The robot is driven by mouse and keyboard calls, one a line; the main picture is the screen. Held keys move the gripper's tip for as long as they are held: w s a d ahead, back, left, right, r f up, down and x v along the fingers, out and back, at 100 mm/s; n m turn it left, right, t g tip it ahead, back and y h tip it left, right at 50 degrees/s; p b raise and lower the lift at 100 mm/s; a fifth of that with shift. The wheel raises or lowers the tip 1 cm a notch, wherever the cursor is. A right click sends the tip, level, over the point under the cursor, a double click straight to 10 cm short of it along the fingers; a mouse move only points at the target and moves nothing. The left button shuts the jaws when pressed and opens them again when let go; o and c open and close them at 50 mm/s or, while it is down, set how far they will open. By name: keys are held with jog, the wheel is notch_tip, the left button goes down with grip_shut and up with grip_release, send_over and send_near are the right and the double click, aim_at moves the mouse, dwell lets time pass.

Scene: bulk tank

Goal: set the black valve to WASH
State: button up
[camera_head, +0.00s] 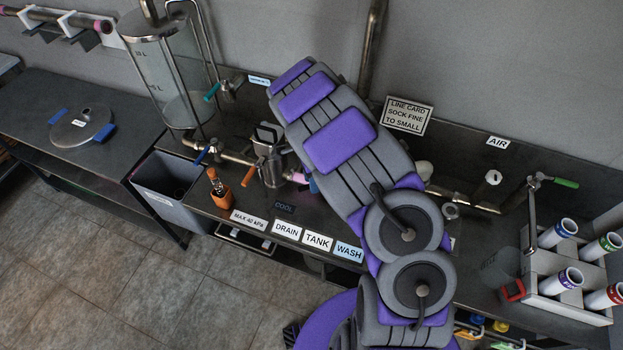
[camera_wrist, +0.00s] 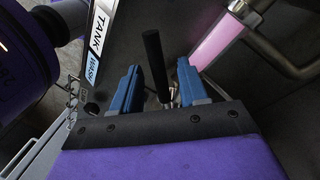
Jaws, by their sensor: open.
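In the wrist view a black bar handle (camera_wrist: 155,65), which looks like the black valve's lever, stands between the two blue fingers of my gripper (camera_wrist: 159,76). The fingers are open, with a gap on each side of the handle. The handle's lower end meets a metal fitting, partly hidden between the fingers. The TANK label (camera_wrist: 101,25) and the blue WASH label (camera_wrist: 92,66) lie left of the handle. In the head view, the DRAIN (camera_head: 286,230), TANK (camera_head: 318,241) and WASH labels line the bench front. My arm hides the valve there. Which label the handle points at, I cannot tell.
A pink tube (camera_wrist: 216,42) and metal pipework are close right of the fingers. A rack of tubes (camera_head: 565,285) stands right.

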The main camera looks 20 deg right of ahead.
grip_shut()
dwell(0.3)
dwell(0.3)
